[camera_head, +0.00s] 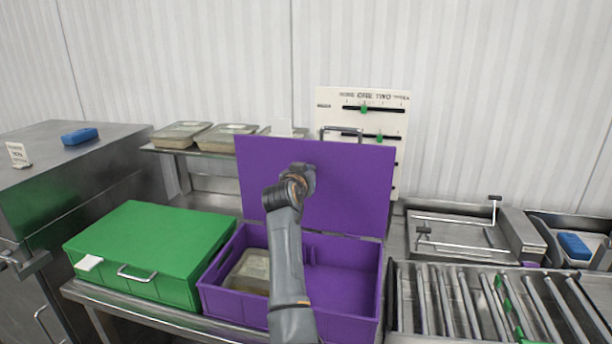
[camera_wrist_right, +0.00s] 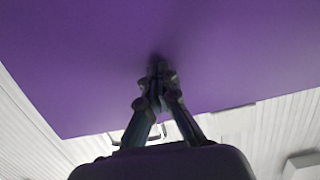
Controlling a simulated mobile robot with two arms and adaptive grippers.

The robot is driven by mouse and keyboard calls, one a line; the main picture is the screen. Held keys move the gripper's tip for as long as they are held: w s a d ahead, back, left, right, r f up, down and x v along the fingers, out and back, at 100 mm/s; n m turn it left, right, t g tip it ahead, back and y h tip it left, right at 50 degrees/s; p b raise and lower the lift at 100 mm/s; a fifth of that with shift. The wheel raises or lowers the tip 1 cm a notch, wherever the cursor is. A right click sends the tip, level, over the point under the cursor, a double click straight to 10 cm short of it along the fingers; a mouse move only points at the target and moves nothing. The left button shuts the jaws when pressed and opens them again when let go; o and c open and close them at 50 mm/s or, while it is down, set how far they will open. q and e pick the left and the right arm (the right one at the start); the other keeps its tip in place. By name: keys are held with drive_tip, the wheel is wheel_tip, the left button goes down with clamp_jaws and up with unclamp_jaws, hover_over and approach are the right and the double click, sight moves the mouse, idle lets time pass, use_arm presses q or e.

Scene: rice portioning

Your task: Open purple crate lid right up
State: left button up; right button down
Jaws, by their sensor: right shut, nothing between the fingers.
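The purple crate (camera_head: 345,292) stands open on the counter, with a tan-lidded container (camera_head: 248,268) inside it on the left. Its purple lid (camera_head: 355,175) stands upright at the back edge, with a metal handle (camera_head: 342,131) at its top. My right gripper (camera_head: 308,172) is at the inner face of the lid, near its middle. In the right wrist view the lid (camera_wrist_right: 80,60) fills the upper part and my closed fingertips (camera_wrist_right: 160,70) are at its surface; I cannot tell whether they touch. My left gripper is not in view.
A closed green crate (camera_head: 150,250) stands directly left of the purple one. A slider board (camera_head: 400,115) is behind the lid. A metal rack (camera_head: 490,300) with rods is at the right. Flat containers (camera_head: 180,134) rest on a shelf behind.

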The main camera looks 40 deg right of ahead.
drive_tip(key=b+x, duration=0.1)
drive_tip(key=x, duration=0.2)
drive_tip(key=shift+w+a+r, duration=0.1)
drive_tip(key=shift+w+r, duration=0.05)
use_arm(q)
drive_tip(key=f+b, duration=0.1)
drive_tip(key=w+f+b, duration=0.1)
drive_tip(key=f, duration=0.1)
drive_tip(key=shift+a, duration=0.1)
use_arm(e)
drive_tip(key=x, duration=0.2)
drive_tip(key=shift+w+d, duration=0.2)
drive_tip(key=shift+d, duration=0.1)
drive_tip(key=shift+a, duration=0.1)
